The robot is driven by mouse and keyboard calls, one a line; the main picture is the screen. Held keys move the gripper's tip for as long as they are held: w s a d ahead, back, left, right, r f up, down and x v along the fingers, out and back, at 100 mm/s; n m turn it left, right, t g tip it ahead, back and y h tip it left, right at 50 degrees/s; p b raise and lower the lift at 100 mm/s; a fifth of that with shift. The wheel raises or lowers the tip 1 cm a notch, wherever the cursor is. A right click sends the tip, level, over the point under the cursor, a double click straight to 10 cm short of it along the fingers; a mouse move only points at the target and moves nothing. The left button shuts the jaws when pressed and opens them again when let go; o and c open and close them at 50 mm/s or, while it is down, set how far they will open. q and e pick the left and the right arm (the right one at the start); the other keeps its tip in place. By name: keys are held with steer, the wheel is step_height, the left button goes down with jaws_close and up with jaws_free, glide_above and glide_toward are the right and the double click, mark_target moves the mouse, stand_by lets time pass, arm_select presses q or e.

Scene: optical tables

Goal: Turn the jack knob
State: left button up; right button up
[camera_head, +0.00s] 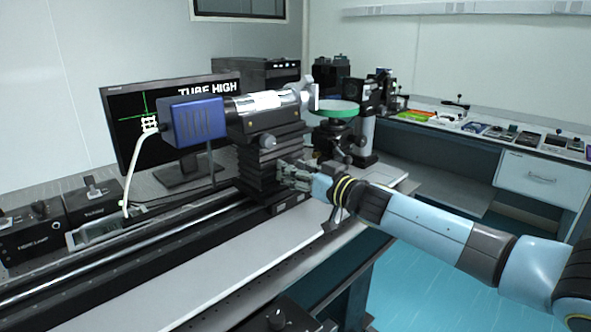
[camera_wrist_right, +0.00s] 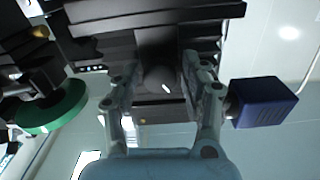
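The black jack (camera_head: 257,170) stands on the rail under a silver tube (camera_head: 262,103) with a blue box end (camera_head: 193,121). My right gripper (camera_head: 283,172) reaches the jack's right-facing side from the right; it hides the knob in the head view. In the right wrist view, the dark round jack knob (camera_wrist_right: 160,79) with a small white mark lies between the fingers of my right gripper (camera_wrist_right: 162,75). The fingers are spread on either side of the knob, with gaps visible. My left gripper is not in view.
A monitor (camera_head: 122,115) behind the tube reads "TUBE HIGH". A green-rimmed round part (camera_head: 336,108) stands close beyond my gripper, and shows at left in the wrist view (camera_wrist_right: 55,112). Control boxes (camera_head: 92,198) stand at left.

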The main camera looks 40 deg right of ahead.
jaws_close()
steer(key=shift+n, duration=0.3)
steer(key=n, duration=0.3)
steer(key=shift+n, duration=0.4)
steer(key=n, duration=0.3)
steer(key=shift+n, duration=0.3)
steer(key=n+b, duration=0.1)
steer(key=n, duration=0.3)
steer(key=shift+a+f, duration=0.1)
steer(key=shift+n+b, duration=0.65)
steer(key=shift+n, duration=1.55)
